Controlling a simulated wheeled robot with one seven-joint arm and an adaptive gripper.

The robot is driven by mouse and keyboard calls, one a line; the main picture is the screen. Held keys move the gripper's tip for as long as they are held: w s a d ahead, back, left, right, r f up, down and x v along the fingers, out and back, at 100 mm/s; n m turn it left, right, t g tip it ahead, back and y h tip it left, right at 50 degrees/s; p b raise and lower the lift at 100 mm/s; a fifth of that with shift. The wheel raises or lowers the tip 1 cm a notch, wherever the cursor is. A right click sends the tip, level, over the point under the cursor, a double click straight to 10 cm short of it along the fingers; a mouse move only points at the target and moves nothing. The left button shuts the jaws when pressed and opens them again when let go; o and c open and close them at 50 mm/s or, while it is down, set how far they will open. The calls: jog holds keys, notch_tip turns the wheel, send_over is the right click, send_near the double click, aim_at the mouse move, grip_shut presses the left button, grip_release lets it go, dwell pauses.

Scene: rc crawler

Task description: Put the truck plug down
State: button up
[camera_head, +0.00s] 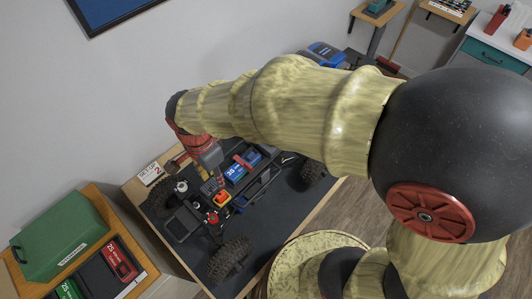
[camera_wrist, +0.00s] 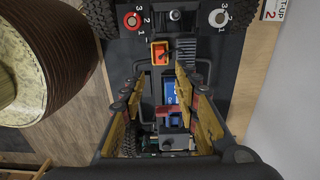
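The truck, a black crawler chassis (camera_head: 262,187) with big knobbly tyres, stands on a dark mat. My gripper (camera_head: 213,185) is low over its middle. In the wrist view the yellow-lined fingers of my gripper (camera_wrist: 158,78) are spread apart, and I see nothing clamped between them. A small orange-red box (camera_wrist: 160,52) on the chassis lies just beyond the fingertips; it also shows in the head view (camera_head: 222,198). A blue battery (camera_head: 240,170) with a red strap sits beside my gripper. I cannot tell for sure which part is the truck plug.
A "SET-UP 2" card (camera_head: 150,173) stands at the bench's back left. A green case (camera_head: 60,238) and battery bays (camera_head: 118,263) are on a wooden stand at lower left. A blue device (camera_head: 323,53) stands at the back. Truck wheels and posts crowd my gripper.

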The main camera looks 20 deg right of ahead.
jog(key=s+d+r+n+t, duration=0.2)
jog(key=d+r+n, duration=0.3)
jog(key=d+r, duration=0.3)
jog(key=s+d+r+n+t, duration=0.3)
jog(key=s+d+r+n, duration=0.2)
jog(key=d, duration=0.9)
jog(key=shift+s+d+r+n+t, duration=0.35)
jog(key=shift+r+n, duration=0.45)
jog(key=shift+r, duration=0.75)
jog(key=shift+w, duration=0.1)
